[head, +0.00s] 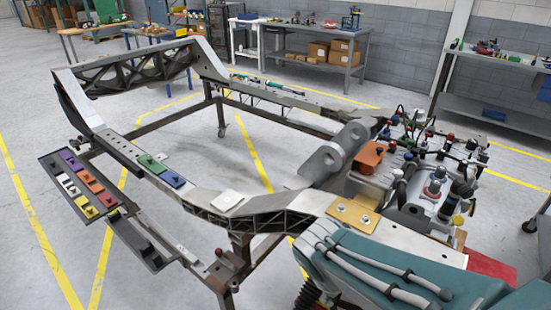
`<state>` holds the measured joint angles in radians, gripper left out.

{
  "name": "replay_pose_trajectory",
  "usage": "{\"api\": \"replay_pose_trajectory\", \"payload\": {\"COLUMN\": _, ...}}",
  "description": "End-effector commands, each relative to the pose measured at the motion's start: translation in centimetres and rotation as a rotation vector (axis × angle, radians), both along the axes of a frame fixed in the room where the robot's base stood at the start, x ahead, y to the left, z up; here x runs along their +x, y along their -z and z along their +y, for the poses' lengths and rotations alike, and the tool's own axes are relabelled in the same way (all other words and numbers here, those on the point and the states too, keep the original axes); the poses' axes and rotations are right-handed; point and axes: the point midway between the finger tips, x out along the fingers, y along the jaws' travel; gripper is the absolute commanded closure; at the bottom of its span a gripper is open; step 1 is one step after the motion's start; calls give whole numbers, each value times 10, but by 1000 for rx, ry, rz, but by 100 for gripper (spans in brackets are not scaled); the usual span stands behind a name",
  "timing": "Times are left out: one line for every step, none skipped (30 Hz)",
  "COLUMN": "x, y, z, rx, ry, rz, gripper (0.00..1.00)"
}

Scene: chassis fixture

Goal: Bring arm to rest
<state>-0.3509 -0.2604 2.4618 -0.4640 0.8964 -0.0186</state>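My gripper does not show in the head view, and no arm link can be made out for sure. The large chassis fixture (125,152), a grey metal frame on legs, fills the middle of the head view. A green block (150,163) and a blue-purple block (172,179) sit on its near left rail. A pale flat plate (228,200) lies further along that rail. A dark tray (50,172) at the left holds several coloured blocks, among them a purple one (72,160) and a red one (107,199).
A dense cluster of hoses and fittings (435,185) stands at the fixture's right end, beside an orange block (370,157) and a gold plate (352,214). A teal body with grey hoses (390,270) fills the lower right. Workbenches (325,68) line the back wall. Floor inside the frame is open.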

Motion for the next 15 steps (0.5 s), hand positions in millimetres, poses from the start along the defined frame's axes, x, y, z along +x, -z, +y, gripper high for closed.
{"api": "replay_pose_trajectory", "payload": {"x": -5, "y": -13, "z": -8, "rx": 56, "ry": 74, "rz": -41, "gripper": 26}}
{"api": "replay_pose_trajectory", "payload": {"x": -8, "y": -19, "z": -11, "rx": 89, "ry": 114, "rz": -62, "gripper": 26}}
{"api": "replay_pose_trajectory", "payload": {"x": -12, "y": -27, "z": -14, "rx": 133, "ry": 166, "rz": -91, "gripper": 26}}
{"api": "replay_pose_trajectory", "payload": {"x": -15, "y": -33, "z": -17, "rx": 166, "ry": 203, "rz": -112, "gripper": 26}}
{"api": "replay_pose_trajectory", "payload": {"x": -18, "y": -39, "z": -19, "rx": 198, "ry": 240, "rz": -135, "gripper": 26}}
{"api": "replay_pose_trajectory", "payload": {"x": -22, "y": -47, "z": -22, "rx": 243, "ry": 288, "rz": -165, "gripper": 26}}
{"api": "replay_pose_trajectory", "payload": {"x": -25, "y": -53, "z": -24, "rx": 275, "ry": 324, "rz": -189, "gripper": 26}}
{"api": "replay_pose_trajectory", "payload": {"x": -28, "y": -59, "z": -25, "rx": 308, "ry": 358, "rz": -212, "gripper": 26}}
{"api": "replay_pose_trajectory", "payload": {"x": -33, "y": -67, "z": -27, "rx": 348, "ry": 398, "rz": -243, "gripper": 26}}
{"api": "replay_pose_trajectory", "payload": {"x": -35, "y": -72, "z": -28, "rx": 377, "ry": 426, "rz": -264, "gripper": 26}}
{"api": "replay_pose_trajectory", "payload": {"x": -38, "y": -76, "z": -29, "rx": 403, "ry": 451, "rz": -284, "gripper": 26}}
{"api": "replay_pose_trajectory", "payload": {"x": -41, "y": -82, "z": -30, "rx": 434, "ry": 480, "rz": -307, "gripper": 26}}
{"api": "replay_pose_trajectory", "payload": {"x": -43, "y": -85, "z": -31, "rx": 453, "ry": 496, "rz": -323, "gripper": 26}}
{"api": "replay_pose_trajectory", "payload": {"x": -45, "y": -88, "z": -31, "rx": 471, "ry": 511, "rz": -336, "gripper": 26}}
{"api": "replay_pose_trajectory", "payload": {"x": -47, "y": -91, "z": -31, "rx": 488, "ry": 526, "rz": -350, "gripper": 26}}
